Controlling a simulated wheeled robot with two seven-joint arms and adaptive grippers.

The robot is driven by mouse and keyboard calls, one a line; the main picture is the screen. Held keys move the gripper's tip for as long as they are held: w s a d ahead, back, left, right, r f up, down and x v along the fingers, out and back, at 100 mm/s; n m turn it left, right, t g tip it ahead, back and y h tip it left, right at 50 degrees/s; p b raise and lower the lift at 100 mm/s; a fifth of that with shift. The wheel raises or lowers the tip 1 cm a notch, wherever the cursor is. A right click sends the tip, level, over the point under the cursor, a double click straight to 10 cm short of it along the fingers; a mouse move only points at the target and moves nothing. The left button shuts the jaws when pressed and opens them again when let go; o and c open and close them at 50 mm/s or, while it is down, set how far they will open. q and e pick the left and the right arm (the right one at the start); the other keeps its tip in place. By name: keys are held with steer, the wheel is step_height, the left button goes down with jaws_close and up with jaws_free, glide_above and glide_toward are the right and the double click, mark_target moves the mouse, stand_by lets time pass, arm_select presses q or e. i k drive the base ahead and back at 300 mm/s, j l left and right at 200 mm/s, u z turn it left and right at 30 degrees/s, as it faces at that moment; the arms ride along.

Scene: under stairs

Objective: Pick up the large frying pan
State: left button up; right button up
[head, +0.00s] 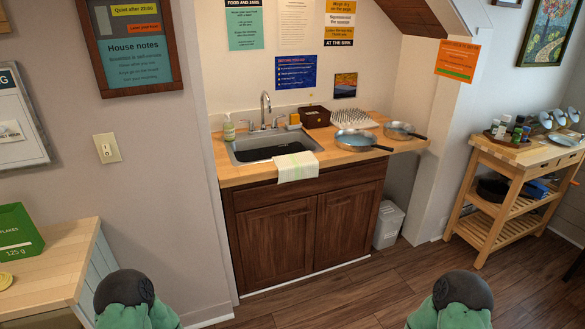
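Two frying pans rest on the wooden counter right of the sink. The larger-looking frying pan (354,138) has a blue-grey inside, and its dark handle points right toward the counter's front edge. The smaller-looking pan (401,129) sits just behind it to the right, with its handle also pointing right. Only green and dark parts of my two arms show at the bottom edge, far from the pans. Neither gripper is in view.
The sink (268,147) has a towel (296,166) over its front edge. A dish rack (352,118) stands behind the pans. A wooden cart (525,154) stands at right, with a dark round item (494,190) on its shelf. A bin (389,225) stands beside the cabinet. Floor in front is clear.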

mark_target(356, 140)
steer(key=i+l+u, duration=0.2)
steer(key=i, duration=0.6)
steer(key=i+l+u, duration=0.1)
steer(key=i+l, duration=0.5)
steer(key=l, duration=0.25)
steer(key=i+l+u, duration=0.15)
steer(key=i+l, duration=0.15)
steer(key=l, duration=0.15)
